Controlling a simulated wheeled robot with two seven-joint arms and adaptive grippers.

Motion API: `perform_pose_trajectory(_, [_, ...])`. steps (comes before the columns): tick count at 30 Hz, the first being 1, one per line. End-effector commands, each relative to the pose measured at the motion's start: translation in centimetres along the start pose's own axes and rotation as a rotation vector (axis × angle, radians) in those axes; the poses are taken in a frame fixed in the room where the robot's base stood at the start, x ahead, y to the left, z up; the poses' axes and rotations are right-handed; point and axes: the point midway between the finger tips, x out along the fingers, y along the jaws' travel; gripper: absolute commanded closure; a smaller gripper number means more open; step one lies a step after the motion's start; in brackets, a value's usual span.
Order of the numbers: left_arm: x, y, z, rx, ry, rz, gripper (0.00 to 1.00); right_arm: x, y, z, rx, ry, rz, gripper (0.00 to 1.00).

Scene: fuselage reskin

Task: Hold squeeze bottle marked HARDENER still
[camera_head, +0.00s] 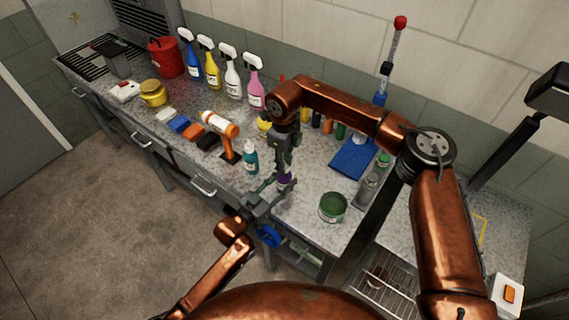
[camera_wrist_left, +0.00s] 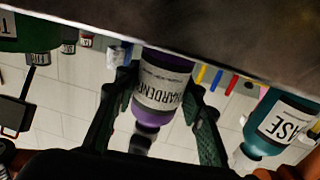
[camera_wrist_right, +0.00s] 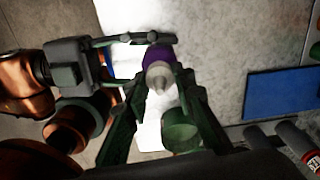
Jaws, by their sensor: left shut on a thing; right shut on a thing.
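The purple HARDENER squeeze bottle (camera_head: 285,178) stands upright near the bench's front edge. In the left wrist view, which is upside down, its white label (camera_wrist_left: 160,94) faces the camera. My left gripper (camera_head: 272,190) reaches in from the front, with one finger on each side of the bottle's body. My right gripper (camera_head: 284,157) comes down from above. In the right wrist view the bottle's pale nozzle (camera_wrist_right: 160,76) lies between the right fingers, and the left gripper's fingers (camera_wrist_right: 145,39) flank the purple body. The exact contact at the cap is partly hidden.
A teal BASE bottle (camera_head: 251,160) stands close by on the left. An orange tool (camera_head: 222,130) stands behind it. A green tin (camera_head: 333,207) sits to the right, near a blue cloth (camera_head: 354,157). Several spray bottles (camera_head: 231,76) line the back.

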Motion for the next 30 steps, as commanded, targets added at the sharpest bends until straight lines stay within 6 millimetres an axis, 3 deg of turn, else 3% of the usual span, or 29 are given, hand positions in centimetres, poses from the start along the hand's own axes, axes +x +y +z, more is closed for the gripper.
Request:
perform_pose_trajectory(12, [-0.04, -0.14, 0.15, -0.001, -0.003, -0.002, 0.92, -0.07, 0.07, -0.02, 0.191, 0.002, 0.001, 1.00])
perform_pose_trajectory(29, [-0.04, -0.16, 0.15, 0.000, -0.004, -0.002, 0.92, -0.06, 0.11, -0.02, 0.218, 0.002, 0.002, 1.00])
perform_pose_trajectory(30, [-0.04, -0.16, 0.15, 0.000, -0.004, -0.002, 0.92, -0.07, 0.11, -0.02, 0.218, 0.002, 0.002, 0.74])
